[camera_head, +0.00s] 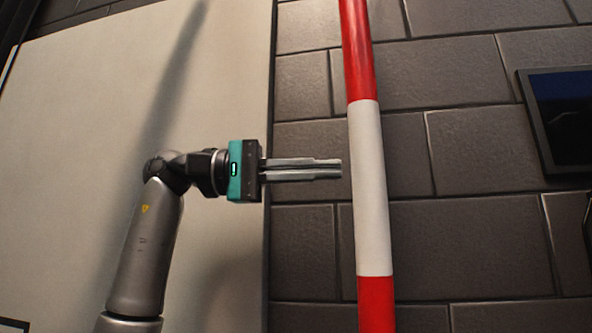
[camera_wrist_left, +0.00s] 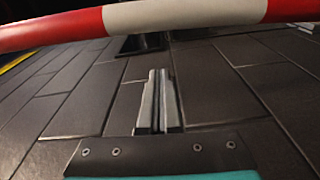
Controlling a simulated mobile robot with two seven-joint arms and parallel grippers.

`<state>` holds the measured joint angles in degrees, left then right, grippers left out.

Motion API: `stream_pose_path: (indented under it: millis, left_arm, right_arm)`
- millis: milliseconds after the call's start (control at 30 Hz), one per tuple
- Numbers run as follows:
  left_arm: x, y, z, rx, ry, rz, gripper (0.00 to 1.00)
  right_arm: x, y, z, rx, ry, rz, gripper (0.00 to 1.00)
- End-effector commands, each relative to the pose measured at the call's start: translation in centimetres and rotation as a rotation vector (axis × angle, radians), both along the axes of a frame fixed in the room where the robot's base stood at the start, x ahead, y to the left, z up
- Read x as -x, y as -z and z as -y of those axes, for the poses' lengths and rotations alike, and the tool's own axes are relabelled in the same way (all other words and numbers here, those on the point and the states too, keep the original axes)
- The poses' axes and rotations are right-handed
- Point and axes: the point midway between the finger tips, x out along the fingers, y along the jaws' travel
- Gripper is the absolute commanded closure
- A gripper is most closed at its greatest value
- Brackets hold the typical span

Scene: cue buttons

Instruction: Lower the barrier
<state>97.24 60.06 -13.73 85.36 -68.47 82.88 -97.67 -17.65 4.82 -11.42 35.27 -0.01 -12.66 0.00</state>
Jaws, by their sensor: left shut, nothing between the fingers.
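The barrier is a red and white striped pole (camera_head: 369,190) that runs almost upright through the head view, right of the middle. It also crosses the top of the left wrist view (camera_wrist_left: 185,12), from edge to edge. My left gripper (camera_head: 341,168) comes in from the left, with its fingers shut and empty. In the head view its tips point at the white band and end just left of it. In the left wrist view the fingertips (camera_wrist_left: 161,72) lie below the pole in the picture, with a gap between. My right gripper is not in view.
A pale flat panel (camera_head: 70,130) fills the left behind my arm. Dark stone blocks (camera_head: 470,240) lie behind the pole. A dark framed screen (camera_head: 565,115) is at the right edge. No other object shows between the fingertips and the pole.

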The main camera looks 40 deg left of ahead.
Motion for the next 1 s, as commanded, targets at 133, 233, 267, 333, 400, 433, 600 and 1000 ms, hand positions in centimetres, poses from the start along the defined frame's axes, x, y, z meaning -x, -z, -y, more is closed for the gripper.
stream_pose_path:
  millis: [133,233,267,333,400,433,600,1000]
  left_arm:
    - [-2.2,-0.1,2.7,-0.001,0.004,-0.004,1.00]
    - [-2.8,-0.1,3.9,-0.001,0.001,0.003,1.00]
    - [-2.2,0.0,4.0,-0.001,-0.002,0.004,1.00]
    - [-1.3,0.1,4.3,-0.002,-0.002,0.002,1.00]
    - [-0.6,0.2,4.6,-0.001,-0.002,0.002,1.00]
    - [-0.3,0.2,4.6,-0.001,-0.002,0.001,1.00]
    - [0.6,0.2,5.0,0.001,0.000,-0.001,1.00]
    - [0.8,0.2,5.0,0.001,0.000,-0.001,1.00]
  right_arm:
    - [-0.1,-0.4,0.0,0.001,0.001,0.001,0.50]
    - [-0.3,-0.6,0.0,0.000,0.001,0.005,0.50]
    - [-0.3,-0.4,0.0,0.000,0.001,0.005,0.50]
    - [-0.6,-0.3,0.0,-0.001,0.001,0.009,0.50]
    - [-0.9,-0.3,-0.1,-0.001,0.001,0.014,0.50]
    - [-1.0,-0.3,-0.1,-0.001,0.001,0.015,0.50]
    - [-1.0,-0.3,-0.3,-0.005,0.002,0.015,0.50]
    - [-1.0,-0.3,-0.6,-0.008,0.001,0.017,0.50]
